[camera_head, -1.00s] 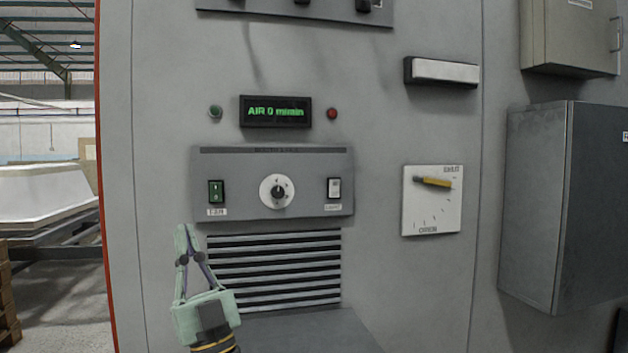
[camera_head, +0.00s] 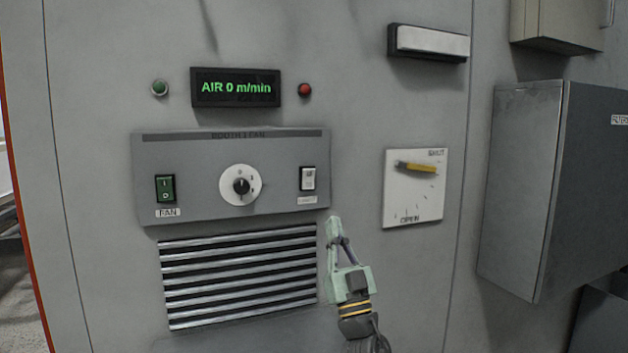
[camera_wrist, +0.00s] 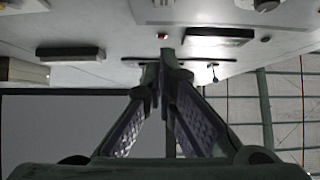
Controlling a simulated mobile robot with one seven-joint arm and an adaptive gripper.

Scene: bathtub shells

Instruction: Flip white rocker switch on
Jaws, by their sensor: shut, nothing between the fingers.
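The white rocker switch (camera_head: 308,178) sits in a black frame at the right end of the grey "BOOTH FAN" control panel (camera_head: 275,199). Its small label below and its tilt are too small to read. My gripper (camera_head: 334,222) is shut and empty. Its fingertips point up, just below and to the right of the switch in the head view, and appear apart from it. In the wrist view my gripper's fingertips (camera_wrist: 165,60) meet in front of the cabinet face. I cannot make out the white switch there.
A green FAN rocker (camera_head: 165,188) and a round knob (camera_head: 240,186) share the panel. Above is a display (camera_head: 236,87) reading "AIR 0 m/min". A vent grille (camera_head: 240,273) lies below. A yellow-handled dial plate (camera_head: 412,203) and grey box (camera_head: 522,190) stand to the right.

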